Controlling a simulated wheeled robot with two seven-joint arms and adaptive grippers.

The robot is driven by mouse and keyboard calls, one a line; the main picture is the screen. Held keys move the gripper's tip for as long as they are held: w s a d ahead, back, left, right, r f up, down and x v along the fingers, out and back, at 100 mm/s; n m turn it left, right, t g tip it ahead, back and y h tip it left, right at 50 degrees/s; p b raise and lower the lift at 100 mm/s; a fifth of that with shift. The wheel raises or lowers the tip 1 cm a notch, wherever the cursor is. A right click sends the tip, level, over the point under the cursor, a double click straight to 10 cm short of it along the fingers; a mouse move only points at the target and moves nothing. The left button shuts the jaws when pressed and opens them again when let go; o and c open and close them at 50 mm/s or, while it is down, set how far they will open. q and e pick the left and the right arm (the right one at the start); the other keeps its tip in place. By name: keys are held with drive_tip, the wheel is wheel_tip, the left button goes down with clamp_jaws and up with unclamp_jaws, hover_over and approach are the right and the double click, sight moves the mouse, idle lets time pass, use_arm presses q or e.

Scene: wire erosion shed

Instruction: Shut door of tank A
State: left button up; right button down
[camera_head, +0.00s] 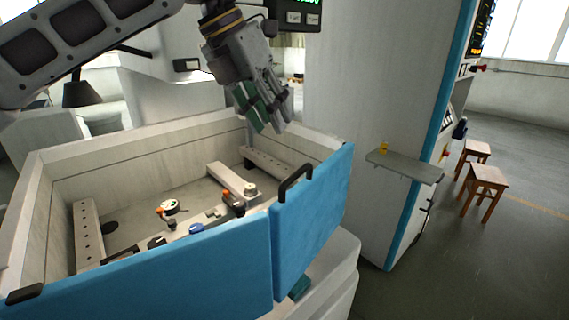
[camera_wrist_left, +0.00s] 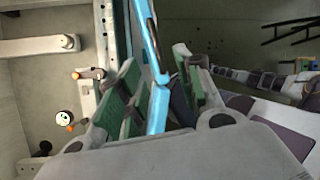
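The tank (camera_head: 100,160) is an open-topped pale box with two blue front panels. The right panel (camera_head: 312,225) has a black handle (camera_head: 295,181) on its top edge. It meets the left panel (camera_head: 190,280) at an angle, with a narrow seam. No letter shows, so I cannot tell which panel belongs to tank A. My left gripper (camera_head: 263,108) hangs above the tank's back right part, pointing down, empty. In the left wrist view its green-padded fingers (camera_wrist_left: 158,95) are spread apart. The blue panel edges (camera_wrist_left: 155,60) show in the gap beyond them. My right gripper is not in view.
Inside the tank are pale rails (camera_head: 232,182), clamps and small fixtures. A tall pale cabinet with blue edging (camera_head: 370,95) stands to the right, with a grey shelf (camera_head: 404,166) jutting out. Wooden stools (camera_head: 485,182) stand on open floor farther right.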

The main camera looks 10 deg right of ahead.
sight(296, 172)
use_arm(q)
drive_tip(key=shift+w+a+r, duration=0.1)
drive_tip(key=shift+w+a, duration=0.05)
drive_tip(key=shift+a, duration=0.1)
drive_tip(key=shift+d, duration=0.1)
idle(0.3)
drive_tip(key=shift+p+x, duration=0.3)
drive_tip(key=shift+x, duration=6.55)
clamp_jaws()
